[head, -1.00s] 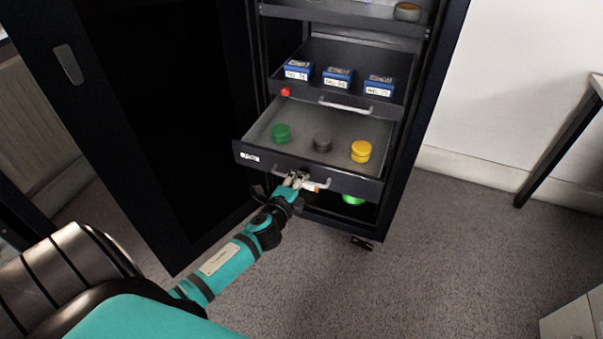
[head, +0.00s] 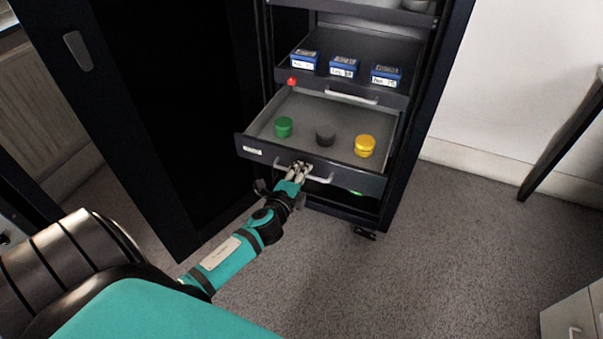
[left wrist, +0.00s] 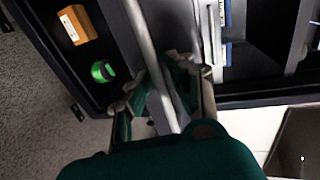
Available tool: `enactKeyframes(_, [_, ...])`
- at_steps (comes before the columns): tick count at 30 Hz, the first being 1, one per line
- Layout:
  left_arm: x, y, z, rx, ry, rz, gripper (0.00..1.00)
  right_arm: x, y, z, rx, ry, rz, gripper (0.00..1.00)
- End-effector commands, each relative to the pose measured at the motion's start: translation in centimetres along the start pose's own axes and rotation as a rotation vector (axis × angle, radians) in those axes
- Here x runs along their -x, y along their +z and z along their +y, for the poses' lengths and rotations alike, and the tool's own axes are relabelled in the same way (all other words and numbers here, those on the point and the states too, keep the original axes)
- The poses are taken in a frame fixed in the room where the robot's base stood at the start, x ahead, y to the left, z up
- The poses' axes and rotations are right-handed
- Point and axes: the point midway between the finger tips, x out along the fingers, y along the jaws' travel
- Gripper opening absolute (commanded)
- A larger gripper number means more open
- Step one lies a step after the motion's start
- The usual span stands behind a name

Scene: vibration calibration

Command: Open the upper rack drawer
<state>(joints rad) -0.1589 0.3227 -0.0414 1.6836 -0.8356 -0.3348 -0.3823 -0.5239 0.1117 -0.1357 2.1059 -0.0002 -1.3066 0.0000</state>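The upper rack drawer (head: 318,90), dark with a light bar handle (head: 351,97), holds several blue boxes and has a red round thing at its left front corner. Below it, another drawer (head: 345,178) stands well out of the rack. A green, a grey and a yellow cylinder stand in it. My left gripper (head: 298,172) is at that lower drawer's handle (head: 320,180). In the left wrist view the handle bar (left wrist: 145,40) runs between the fingers (left wrist: 165,75), which close in on it. My right gripper is not in view.
The dark rack door (head: 140,100) stands open at the left. A green thing (left wrist: 103,71) and an orange block (left wrist: 76,24) lie below the pulled-out drawer. Carpet (head: 440,260) is clear at right, with a pale cabinet (head: 575,310) at the lower right.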

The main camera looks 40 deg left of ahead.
Motion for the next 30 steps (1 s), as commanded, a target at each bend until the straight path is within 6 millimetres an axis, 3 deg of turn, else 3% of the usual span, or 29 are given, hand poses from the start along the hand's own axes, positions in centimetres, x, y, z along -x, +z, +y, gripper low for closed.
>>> enactKeyframes(8, [1.5,0.0,0.1,0.0,0.001,0.0,0.2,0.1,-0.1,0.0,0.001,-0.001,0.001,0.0])
enactKeyframes(21, [10.2,0.0,0.1,0.001,0.002,-0.001,0.2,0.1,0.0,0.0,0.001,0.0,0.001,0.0])
enactKeyframes(30, [12.0,0.0,0.0,0.0,-0.001,-0.001,0.2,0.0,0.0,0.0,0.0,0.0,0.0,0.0])
